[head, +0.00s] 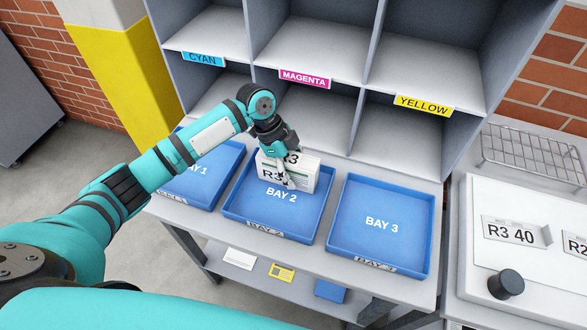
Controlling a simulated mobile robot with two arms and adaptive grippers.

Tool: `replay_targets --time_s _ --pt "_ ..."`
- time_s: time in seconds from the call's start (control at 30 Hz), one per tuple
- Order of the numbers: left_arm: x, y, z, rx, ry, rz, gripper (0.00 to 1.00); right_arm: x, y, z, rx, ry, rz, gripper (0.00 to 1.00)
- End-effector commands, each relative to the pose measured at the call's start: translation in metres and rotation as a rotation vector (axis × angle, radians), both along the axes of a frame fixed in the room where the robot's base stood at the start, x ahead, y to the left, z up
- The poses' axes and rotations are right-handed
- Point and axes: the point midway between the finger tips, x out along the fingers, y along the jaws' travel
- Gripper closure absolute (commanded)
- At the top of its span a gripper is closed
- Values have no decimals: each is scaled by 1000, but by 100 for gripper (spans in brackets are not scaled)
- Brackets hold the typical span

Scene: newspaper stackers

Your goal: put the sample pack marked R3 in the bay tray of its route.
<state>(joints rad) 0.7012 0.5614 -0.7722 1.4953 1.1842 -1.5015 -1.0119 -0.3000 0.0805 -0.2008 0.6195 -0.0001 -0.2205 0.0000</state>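The white sample pack (306,177), marked R3 on its front and top, is upright at the back of the BAY 2 tray (262,229). My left gripper (284,170) reaches down over the pack's left part, one finger across its front face and the other hidden behind. It looks shut on the pack. I cannot tell whether the pack touches the tray floor. The blue BAY 1 tray (203,176) is to the left, partly behind my arm. The empty blue BAY 3 tray (381,207) is to the right. My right gripper is not in view.
Grey pigeonhole shelves labelled CYAN (203,59), MAGENTA (305,78) and YELLOW (424,105) stand behind the trays. At right, a white board bears a card reading R3 40 (511,232), a part-cut R2 card (575,246) and a black knob (506,284). A wire rack (530,155) lies behind.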

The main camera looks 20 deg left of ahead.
Motion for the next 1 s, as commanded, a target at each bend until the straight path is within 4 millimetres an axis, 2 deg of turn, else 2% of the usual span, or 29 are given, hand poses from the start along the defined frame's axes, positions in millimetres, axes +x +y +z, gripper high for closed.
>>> replay_targets --time_s 0.17,0.33,0.7,0.83,1.0 --pt "0 0 1 0 0 0 44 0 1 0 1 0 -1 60" --pt "1 5 12 1 -2 2 44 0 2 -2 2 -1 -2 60" --pt "3 33 82 0 -4 1 44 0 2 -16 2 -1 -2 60" --pt "4 41 100 0 -1 2 44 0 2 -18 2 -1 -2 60" --pt "3 45 112 0 -1 1 44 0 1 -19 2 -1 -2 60"
